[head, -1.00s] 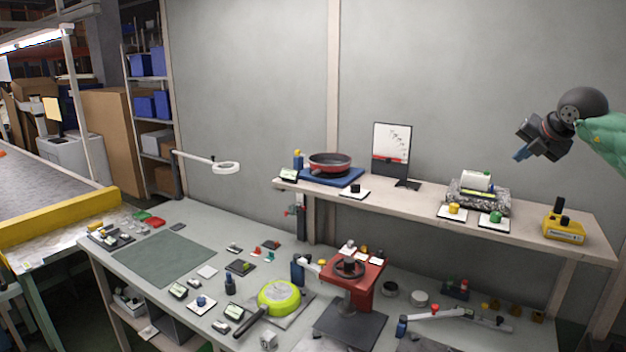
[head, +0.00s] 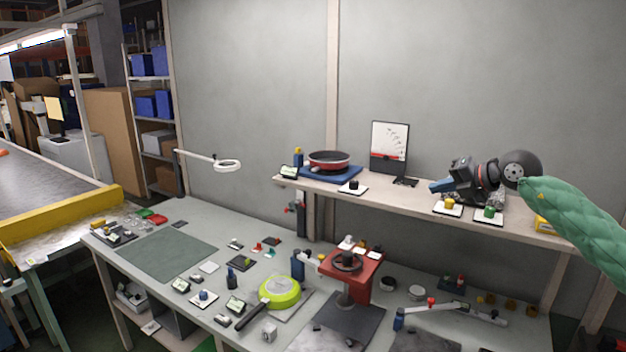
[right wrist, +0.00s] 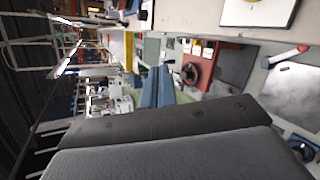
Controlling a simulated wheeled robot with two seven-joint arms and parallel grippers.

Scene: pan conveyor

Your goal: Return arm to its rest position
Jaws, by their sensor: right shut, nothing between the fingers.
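My right gripper (head: 438,186) is in the head view at the right, in front of the upper shelf. My green-sleeved right arm comes in from the right edge. The fingers point left and are shut with nothing between them. In the right wrist view the blue-grey fingers (right wrist: 157,88) lie together. The gripper hides most of the grey device on the shelf. My left gripper is in neither view.
The upper shelf (head: 405,206) holds a red pan (head: 328,161) on a blue base. Below, the workbench (head: 195,215) carries a lime-green pan (head: 279,291), a red press (head: 350,272) and many small parts. A lamp (head: 226,165) reaches over the bench.

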